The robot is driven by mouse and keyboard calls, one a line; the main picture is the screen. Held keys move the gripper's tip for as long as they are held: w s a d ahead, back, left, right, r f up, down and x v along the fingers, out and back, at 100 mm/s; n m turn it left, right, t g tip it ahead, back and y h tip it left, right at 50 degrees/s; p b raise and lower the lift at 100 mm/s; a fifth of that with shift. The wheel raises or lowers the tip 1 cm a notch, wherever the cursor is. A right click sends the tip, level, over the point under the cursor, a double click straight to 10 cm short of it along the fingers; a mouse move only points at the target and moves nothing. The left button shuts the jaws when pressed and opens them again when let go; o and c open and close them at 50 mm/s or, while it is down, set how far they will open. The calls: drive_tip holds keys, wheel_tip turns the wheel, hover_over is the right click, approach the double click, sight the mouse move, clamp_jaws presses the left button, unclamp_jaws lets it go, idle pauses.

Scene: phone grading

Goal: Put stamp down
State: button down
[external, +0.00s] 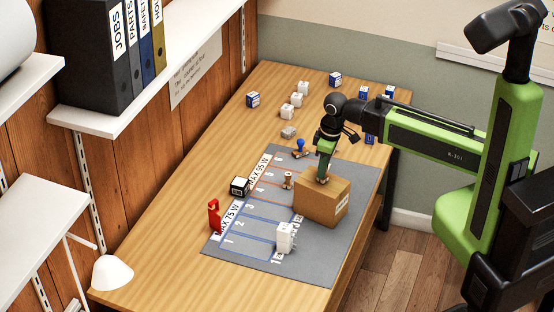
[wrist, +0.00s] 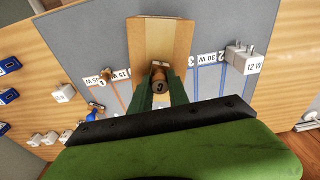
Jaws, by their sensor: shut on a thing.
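My gripper (external: 323,177) points down over the brown cardboard box (external: 335,210), its fingertips close to the box's top. In the wrist view its green fingers (wrist: 158,82) are shut on a dark, round-ended stamp (wrist: 159,88), with the box (wrist: 160,35) just beyond. The held stamp's lower part is hidden, and I cannot tell whether it touches the box. A stamp with a wooden handle (external: 288,178) stands on the grey mat (external: 220,248), left of the box. A blue-handled stamp (external: 300,147) is at the mat's far end.
The mat has numbered lanes. A white charger (external: 285,236) stands near its front, a red object (external: 213,214) and a black-and-white block (external: 239,186) by its left edge. Several white and blue blocks (external: 303,87) sit at the table's back. The front left of the table (external: 165,250) is clear.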

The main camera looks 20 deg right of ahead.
sight(327, 178)
drive_tip(key=c, duration=1.3)
unclamp_jaws()
drive_tip(key=shift+o, duration=0.2)
wheel_tip(327, 178, up, 12)
drive_tip(key=s+d+p, duration=0.1)
drive_tip(key=p, duration=1.1)
drive_tip(key=shift+r, duration=0.15)
drive_tip(key=w+d+m, duration=0.2)
drive_tip(key=d+m, duration=0.1)
drive_tip(key=d, duration=0.8)
drive_tip(key=w+d+m+g+h, duration=0.1)
drive_tip(key=w+d+m, duration=0.15)
drive_tip(key=d, duration=0.85)
drive_tip(key=w+d+m, duration=0.1)
drive_tip(key=d+m, duration=0.3)
drive_tip(key=d, duration=0.7)
wheel_tip(327, 178, down, 11)
drive_tip(key=b, duration=1)
drive_tip(key=shift+w, duration=0.25)
